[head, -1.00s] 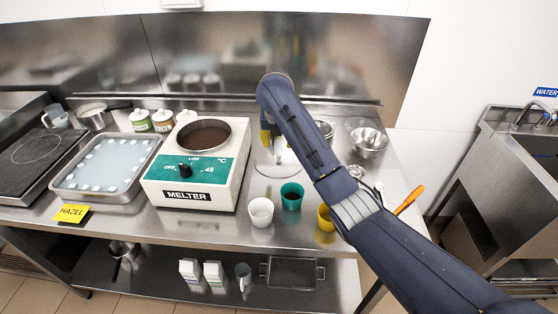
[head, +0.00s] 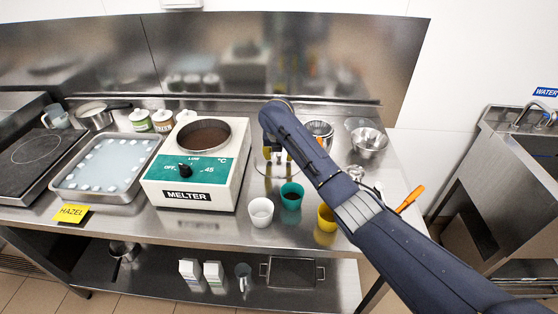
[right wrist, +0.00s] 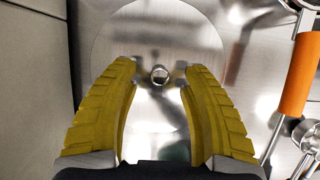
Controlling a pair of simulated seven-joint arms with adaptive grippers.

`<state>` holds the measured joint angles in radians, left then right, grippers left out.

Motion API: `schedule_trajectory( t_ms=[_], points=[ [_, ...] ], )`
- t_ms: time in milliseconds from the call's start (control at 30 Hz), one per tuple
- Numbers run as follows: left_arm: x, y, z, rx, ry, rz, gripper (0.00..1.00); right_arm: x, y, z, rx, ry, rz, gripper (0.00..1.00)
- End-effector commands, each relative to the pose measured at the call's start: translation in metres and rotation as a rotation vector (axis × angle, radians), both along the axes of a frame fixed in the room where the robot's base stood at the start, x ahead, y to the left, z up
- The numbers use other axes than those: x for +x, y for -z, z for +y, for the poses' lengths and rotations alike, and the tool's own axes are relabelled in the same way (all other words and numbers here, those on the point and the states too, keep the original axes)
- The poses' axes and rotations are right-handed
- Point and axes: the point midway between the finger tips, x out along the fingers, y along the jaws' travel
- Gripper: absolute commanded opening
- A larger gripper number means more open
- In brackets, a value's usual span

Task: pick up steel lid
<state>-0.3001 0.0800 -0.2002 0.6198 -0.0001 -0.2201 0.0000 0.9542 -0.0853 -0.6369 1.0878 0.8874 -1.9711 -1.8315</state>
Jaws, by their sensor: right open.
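The steel lid (right wrist: 160,25) is a round, shiny disc with a small knob (right wrist: 160,74) at its centre, seen from above in the right wrist view. In the head view the lid (head: 262,170) lies on the steel counter right of the melter, mostly hidden by my right arm. My right gripper (right wrist: 160,84) is open, its yellow fingers on either side of the knob with gaps showing. In the head view the right gripper (head: 276,156) is low over the lid, partly covered by its arm. My left gripper is not in view.
The melter (head: 168,170) stands left of the lid. White (head: 261,212), teal (head: 291,196) and yellow (head: 326,218) cups stand in front. Steel bowls (head: 368,142) and an orange-handled tool (head: 410,198) are to the right. The backsplash rises behind.

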Motion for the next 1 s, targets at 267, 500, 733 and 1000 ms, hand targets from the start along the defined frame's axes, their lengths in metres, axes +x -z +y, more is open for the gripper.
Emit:
schedule_trajectory(
  t_ms=[267,500,733,1000],
  points=[
    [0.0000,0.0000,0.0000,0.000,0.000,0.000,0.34,0.0057,0.0132,-0.0002,0.000,-0.001,-0.001,0.46],
    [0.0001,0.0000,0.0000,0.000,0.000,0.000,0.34,0.0057,0.0130,-0.0002,0.000,0.000,-0.001,0.45],
    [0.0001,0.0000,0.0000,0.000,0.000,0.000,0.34,0.0056,0.0130,-0.0002,0.000,0.000,-0.001,0.18],
    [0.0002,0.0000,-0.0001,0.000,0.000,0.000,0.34,0.0056,0.0128,-0.0002,0.000,0.000,-0.001,0.00]
  ],
)
